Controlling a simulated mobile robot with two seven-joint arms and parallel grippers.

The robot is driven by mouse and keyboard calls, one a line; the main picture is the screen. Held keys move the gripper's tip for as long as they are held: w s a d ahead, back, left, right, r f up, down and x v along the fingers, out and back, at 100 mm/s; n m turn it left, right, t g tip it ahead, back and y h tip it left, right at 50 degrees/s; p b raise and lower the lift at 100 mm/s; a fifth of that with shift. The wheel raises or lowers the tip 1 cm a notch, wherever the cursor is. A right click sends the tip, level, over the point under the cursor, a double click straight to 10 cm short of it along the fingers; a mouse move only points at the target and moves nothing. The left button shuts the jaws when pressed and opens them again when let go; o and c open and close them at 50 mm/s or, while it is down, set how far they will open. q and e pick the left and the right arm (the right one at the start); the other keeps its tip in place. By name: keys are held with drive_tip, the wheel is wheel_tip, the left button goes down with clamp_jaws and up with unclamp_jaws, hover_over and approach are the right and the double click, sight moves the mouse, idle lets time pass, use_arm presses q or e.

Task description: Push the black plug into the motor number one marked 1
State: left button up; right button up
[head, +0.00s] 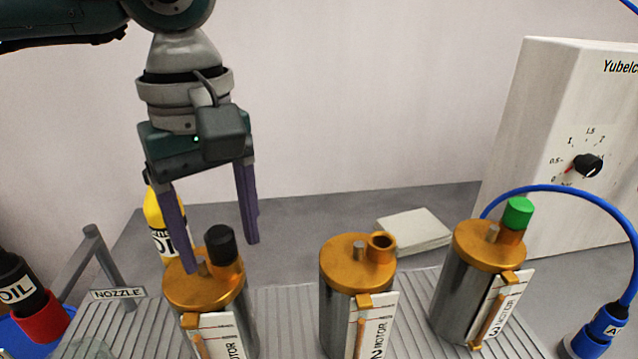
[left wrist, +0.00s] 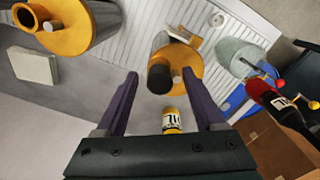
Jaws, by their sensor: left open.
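The leftmost motor (head: 205,293) is a grey cylinder with an orange cap. Its label reads MOTOR, with the number cut off by the lower edge. The black plug (head: 220,240) sits upright at the orange port on this cap. How deep it sits is hard to tell. My left gripper (head: 221,256) points down with its purple fingers apart, one on either side of the plug in the picture. In the left wrist view the black plug (left wrist: 159,78) and the motor's orange cap (left wrist: 187,62) show between and beyond the open fingers (left wrist: 160,85). My right gripper is not in view.
Motor 2 (head: 356,273) has an open port. The right motor (head: 484,255) carries a green plug (head: 517,212). A yellow oil bottle (head: 160,220) stands behind the left motor. A nozzle stand (head: 95,255), a white control box (head: 560,130) and a blue hose (head: 575,192) flank the ribbed tray.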

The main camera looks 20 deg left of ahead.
sight(218, 232)
use_arm(q)
wheel_tip(218, 232, up, 10)
drive_tip(key=shift+f+b, duration=0.1)
drive_tip(key=shift+b, duration=0.25)
idle(0.9)
